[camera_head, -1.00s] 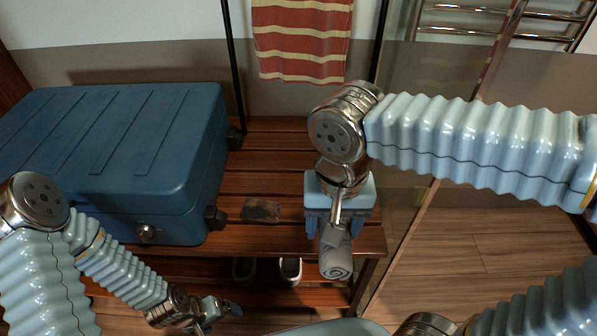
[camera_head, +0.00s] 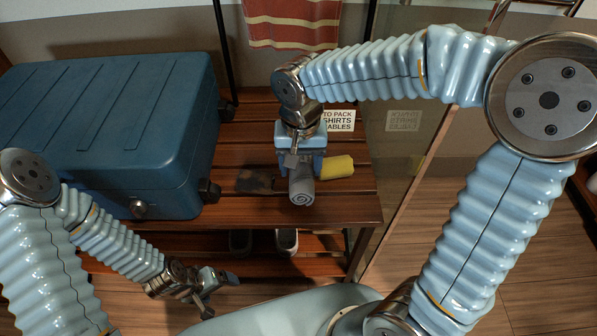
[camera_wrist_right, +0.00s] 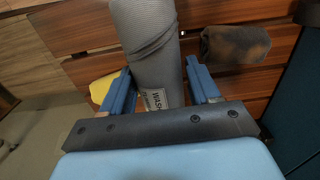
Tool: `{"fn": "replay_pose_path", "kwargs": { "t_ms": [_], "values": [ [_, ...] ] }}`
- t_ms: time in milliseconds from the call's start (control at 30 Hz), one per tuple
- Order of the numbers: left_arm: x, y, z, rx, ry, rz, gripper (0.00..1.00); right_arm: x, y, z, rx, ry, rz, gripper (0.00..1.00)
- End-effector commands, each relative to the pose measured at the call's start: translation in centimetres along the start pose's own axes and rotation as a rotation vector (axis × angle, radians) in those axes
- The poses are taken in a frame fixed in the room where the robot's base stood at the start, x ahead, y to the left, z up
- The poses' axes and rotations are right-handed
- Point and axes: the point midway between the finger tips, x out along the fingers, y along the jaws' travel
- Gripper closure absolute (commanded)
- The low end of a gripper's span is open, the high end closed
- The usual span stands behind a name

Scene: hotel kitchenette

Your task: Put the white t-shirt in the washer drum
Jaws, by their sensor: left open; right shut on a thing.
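No white t-shirt and no washer drum show in these views. My right gripper (camera_head: 297,170) is shut on a grey rolled cloth (camera_head: 301,190), with a spiral end facing the front, over the slatted wooden bench (camera_head: 345,207). In the right wrist view the grey roll (camera_wrist_right: 150,50) lies between the two blue fingers (camera_wrist_right: 160,92) and bears a white label, partly hidden, reading "WASH". Whether the roll touches the slats is unclear. My left gripper (camera_head: 205,290) is open and empty at the lower left, in front of the bench.
A closed blue suitcase (camera_head: 105,130) fills the bench's left. A yellow roll (camera_head: 336,167) lies right of the grey roll, a dark brown cloth (camera_head: 258,181) left of it. A sign (camera_head: 338,120) stands behind. Shoes (camera_head: 287,241) sit below. A glass panel (camera_head: 400,150) borders the right.

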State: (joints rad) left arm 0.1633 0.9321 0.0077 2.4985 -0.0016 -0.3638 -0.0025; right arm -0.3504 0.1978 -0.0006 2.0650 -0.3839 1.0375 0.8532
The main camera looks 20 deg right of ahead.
Motion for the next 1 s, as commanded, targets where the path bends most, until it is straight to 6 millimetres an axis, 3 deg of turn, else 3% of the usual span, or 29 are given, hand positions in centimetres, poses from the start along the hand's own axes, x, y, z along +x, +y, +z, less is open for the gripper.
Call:
{"fn": "replay_pose_path", "kwargs": {
  "t_ms": [167, 400, 800, 833, 900, 1000],
  "values": [
    [0.1, -0.1, 0.0, -0.001, 0.001, -0.001, 0.09, 1.1, -0.3, -0.9, 0.001, -0.001, 0.001, 0.8],
    [0.5, -0.4, -0.1, -0.003, 0.003, -0.003, 0.09, 4.4, -0.4, -1.2, 0.0, 0.0, 0.0, 0.8],
    [0.8, -0.6, -0.1, -0.004, 0.004, -0.004, 0.09, 5.0, -0.4, -1.2, 0.0, 0.001, -0.001, 0.8],
    [0.7, -0.5, -0.1, -0.004, 0.004, -0.004, 0.09, 4.8, -0.4, -1.2, 0.0, 0.001, -0.001, 0.34],
    [0.7, -0.5, -0.1, -0.004, 0.004, -0.004, 0.09, 4.8, -0.4, -1.2, 0.0, 0.001, -0.001, 0.28],
    [0.7, -0.5, -0.1, -0.004, 0.004, -0.004, 0.09, 4.8, -0.4, -1.2, 0.0, 0.0, 0.0, 0.28]
  ]
}}
